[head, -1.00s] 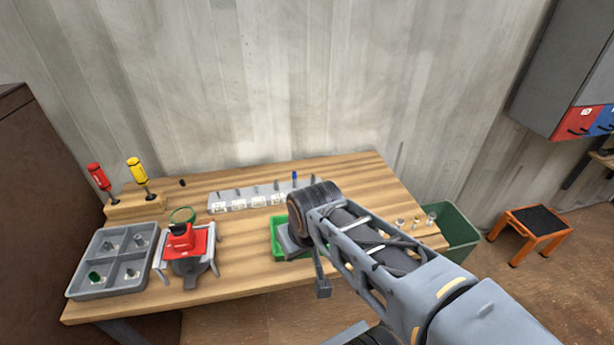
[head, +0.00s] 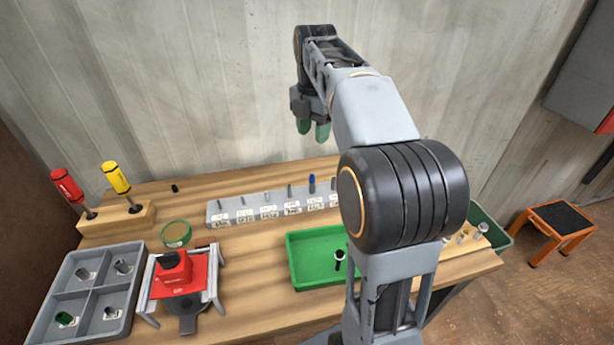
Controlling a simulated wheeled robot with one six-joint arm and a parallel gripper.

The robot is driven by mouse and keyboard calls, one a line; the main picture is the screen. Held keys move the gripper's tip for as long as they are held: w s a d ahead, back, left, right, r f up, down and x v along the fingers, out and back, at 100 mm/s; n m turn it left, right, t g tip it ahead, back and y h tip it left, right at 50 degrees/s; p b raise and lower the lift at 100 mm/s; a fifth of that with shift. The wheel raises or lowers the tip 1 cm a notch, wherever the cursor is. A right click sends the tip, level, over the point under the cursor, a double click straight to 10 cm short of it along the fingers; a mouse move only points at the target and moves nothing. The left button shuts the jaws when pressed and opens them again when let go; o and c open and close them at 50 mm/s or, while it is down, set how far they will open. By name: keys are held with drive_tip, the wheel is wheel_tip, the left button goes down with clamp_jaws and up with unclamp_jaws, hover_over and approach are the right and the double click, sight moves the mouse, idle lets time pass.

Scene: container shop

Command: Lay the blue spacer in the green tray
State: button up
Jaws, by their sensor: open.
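The small blue spacer (head: 311,183) stands upright on the grey rack (head: 232,213) at the back of the bench. The green tray (head: 298,275) lies in front of the rack, and its right end is hidden behind my arm. A small black piece with a white top (head: 339,260) is in the tray. My gripper (head: 312,131) hangs with its greenish fingertips down, above the rack and in front of the wall in the picture. It is open, and nothing shows between its fingers.
A grey divided bin (head: 73,290), a red fixture (head: 186,272) and a round green-rimmed dish (head: 176,234) stand at left. Red (head: 67,185) and yellow (head: 116,178) screwdrivers stand in a wooden block (head: 118,218). Bench space between dish and tray is clear.

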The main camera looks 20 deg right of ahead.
drive_tip(key=b, duration=0.2)
hover_over(312, 179)
wheel_tip(312, 179, down, 8)
drive_tip(key=r, duration=0.1)
drive_tip(key=shift+n, duration=0.3)
drive_tip(key=shift+w+d+f, duration=0.1)
drive_tip(key=shift+w+f, duration=0.1)
drive_tip(key=shift+f, duration=1.45)
drive_tip(key=shift+w+d+f, duration=0.1)
drive_tip(key=shift+w+f, duration=0.05)
drive_tip(key=shift+f, duration=1.5)
clamp_jaws()
